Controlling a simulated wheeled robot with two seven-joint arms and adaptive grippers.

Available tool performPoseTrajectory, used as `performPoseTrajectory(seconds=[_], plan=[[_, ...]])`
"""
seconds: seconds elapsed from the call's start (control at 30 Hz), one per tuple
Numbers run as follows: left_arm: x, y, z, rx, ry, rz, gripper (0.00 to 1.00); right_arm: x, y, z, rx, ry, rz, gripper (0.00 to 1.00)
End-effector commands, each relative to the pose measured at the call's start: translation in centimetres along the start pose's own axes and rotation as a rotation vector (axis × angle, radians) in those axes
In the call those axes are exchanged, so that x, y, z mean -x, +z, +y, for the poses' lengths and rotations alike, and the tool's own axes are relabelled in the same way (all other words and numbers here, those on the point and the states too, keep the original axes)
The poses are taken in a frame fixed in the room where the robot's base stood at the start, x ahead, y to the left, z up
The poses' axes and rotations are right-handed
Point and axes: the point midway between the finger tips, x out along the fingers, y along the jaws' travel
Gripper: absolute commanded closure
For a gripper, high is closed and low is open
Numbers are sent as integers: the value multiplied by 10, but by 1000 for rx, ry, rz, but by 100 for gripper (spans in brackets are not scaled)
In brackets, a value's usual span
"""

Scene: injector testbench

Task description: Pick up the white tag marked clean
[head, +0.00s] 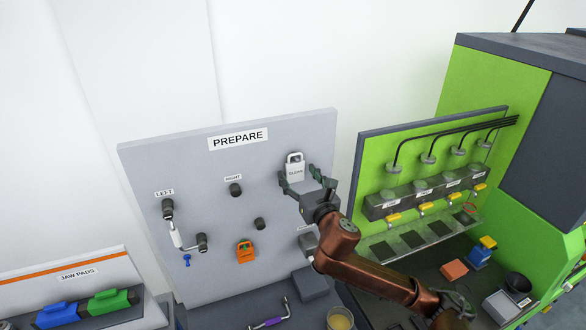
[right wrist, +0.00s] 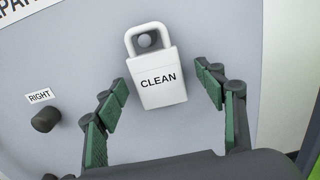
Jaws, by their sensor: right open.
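The white tag (head: 295,168) marked CLEAN hangs on the grey PREPARE board (head: 150,160) by its top loop, over a peg. In the right wrist view the tag (right wrist: 160,78) is upright, slightly tilted, with its text facing me. My right gripper (head: 300,180) is open in front of the board at the tag. In the right wrist view its green-padded fingers (right wrist: 163,90) are spread on either side of the tag's lower part, with gaps on both sides. Whether the fingertips reach the tag's depth cannot be told. My left gripper is not in view.
Dark pegs (head: 235,189) stick out of the board, and one peg (right wrist: 46,118) is left of my right gripper. An orange tag (head: 245,252) hangs lower. The green testbench (head: 490,90) stands at right. Jaw pads (head: 108,302) sit at lower left.

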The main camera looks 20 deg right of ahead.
Motion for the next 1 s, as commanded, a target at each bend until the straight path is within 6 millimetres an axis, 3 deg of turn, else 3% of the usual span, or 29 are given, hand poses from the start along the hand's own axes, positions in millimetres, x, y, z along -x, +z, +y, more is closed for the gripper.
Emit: performPoseTrajectory(seconds=[0.13, 0.3, 0.6, 0.87, 1.0], plan=[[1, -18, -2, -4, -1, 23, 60, -7, -1, 2, 0, 2, 1, 36], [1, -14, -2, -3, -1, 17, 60, -7, -1, 2, 0, 3, 1, 36], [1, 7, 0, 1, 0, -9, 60, -7, -1, 3, 0, 4, 1, 57], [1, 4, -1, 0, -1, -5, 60, -7, -1, 3, -1, 4, 1, 75], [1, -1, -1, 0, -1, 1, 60, -7, -1, 3, -1, 4, 0, 76]])
